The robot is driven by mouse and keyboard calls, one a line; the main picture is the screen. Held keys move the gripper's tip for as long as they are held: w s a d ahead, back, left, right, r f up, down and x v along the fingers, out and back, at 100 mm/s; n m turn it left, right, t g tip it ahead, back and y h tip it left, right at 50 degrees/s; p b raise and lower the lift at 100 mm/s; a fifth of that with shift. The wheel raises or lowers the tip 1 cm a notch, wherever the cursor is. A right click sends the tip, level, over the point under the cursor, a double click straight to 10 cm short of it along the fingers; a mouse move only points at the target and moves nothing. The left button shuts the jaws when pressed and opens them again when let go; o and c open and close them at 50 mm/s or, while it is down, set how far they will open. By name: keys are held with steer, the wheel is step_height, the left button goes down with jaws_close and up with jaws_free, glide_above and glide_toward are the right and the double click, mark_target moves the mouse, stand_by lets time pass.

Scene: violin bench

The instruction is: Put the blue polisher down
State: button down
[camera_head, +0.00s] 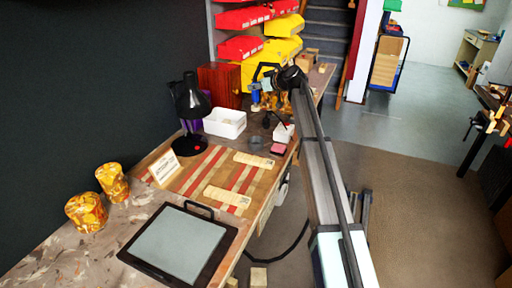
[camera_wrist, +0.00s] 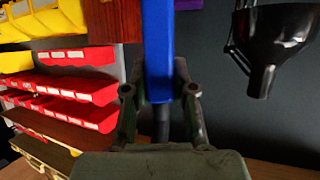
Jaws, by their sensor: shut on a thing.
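The blue polisher (camera_head: 255,95) is in my gripper (camera_head: 262,84), held above the far part of the bench. In the wrist view the polisher shows as a tall blue bar (camera_wrist: 158,45) standing upright between the two fingers of my gripper (camera_wrist: 160,98), which are shut on it. Its upper end runs out of the wrist view. In the head view its lower end looks clear of the bench, though how high is hard to tell.
A reddish wooden box (camera_head: 220,84) and red and yellow bins (camera_head: 240,47) stand behind.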

steer(key=shift+w+d, duration=0.15)
steer(key=shift+w, duration=0.15)
step_height(320, 180, down, 20)
steer(key=p, duration=0.2)
steer(key=shift+r+p, duration=0.25)
steer(key=shift+p, duration=0.15)
steer(key=shift+f, duration=0.2)
steer(key=c, duration=0.9)
jaws_free()
steer(key=shift+c, duration=0.2)
steer(key=shift+r, duration=0.15)
steer(key=b+v, duration=0.2)
steer(key=v, duration=1)
steer(key=shift+s, duration=0.2)
